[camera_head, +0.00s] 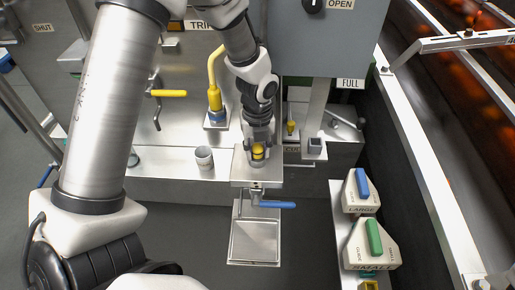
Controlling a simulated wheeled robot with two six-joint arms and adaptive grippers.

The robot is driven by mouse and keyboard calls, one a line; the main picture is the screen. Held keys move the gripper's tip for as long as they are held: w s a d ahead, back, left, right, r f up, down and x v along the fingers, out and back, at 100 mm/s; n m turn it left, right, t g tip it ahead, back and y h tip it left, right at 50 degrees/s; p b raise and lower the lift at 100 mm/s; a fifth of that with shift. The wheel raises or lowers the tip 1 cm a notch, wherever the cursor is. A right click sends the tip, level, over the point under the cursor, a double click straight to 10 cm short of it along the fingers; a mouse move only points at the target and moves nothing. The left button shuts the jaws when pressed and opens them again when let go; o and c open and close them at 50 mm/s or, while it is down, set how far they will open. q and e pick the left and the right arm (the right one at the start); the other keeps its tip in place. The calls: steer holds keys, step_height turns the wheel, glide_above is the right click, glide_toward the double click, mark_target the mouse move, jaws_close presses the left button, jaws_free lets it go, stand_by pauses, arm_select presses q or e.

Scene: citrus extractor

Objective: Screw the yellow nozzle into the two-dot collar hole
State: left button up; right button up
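My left gripper (257,139) points down over a steel block (241,171) in the middle of the view. Its fingers are closed around the yellow nozzle (257,152), of which only a small part shows. The nozzle is upright, at a dark round collar (258,162) on top of the block. I cannot tell how deep it sits in the hole, and no collar dots can be made out. My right gripper is not in view.
A yellow bent pipe (213,72) stands left of the gripper. A small metal cup (204,158) is on the ledge. A blue-handled lever (278,204) and a steel tray (254,243) are below the block. Blue- and green-topped boxes (361,192) (371,247) stand right.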

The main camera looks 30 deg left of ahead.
arm_select(q)
steer(key=m, duration=0.7)
steer(key=o, duration=0.6)
steer(key=shift+o, duration=0.2)
steer(key=n, duration=0.7)
steer(key=c, duration=0.6)
steer(key=m, duration=0.7)
steer(key=shift+f, duration=0.1)
steer(key=shift+c, duration=0.2)
steer(key=o, duration=0.6)
steer(key=shift+o, duration=0.2)
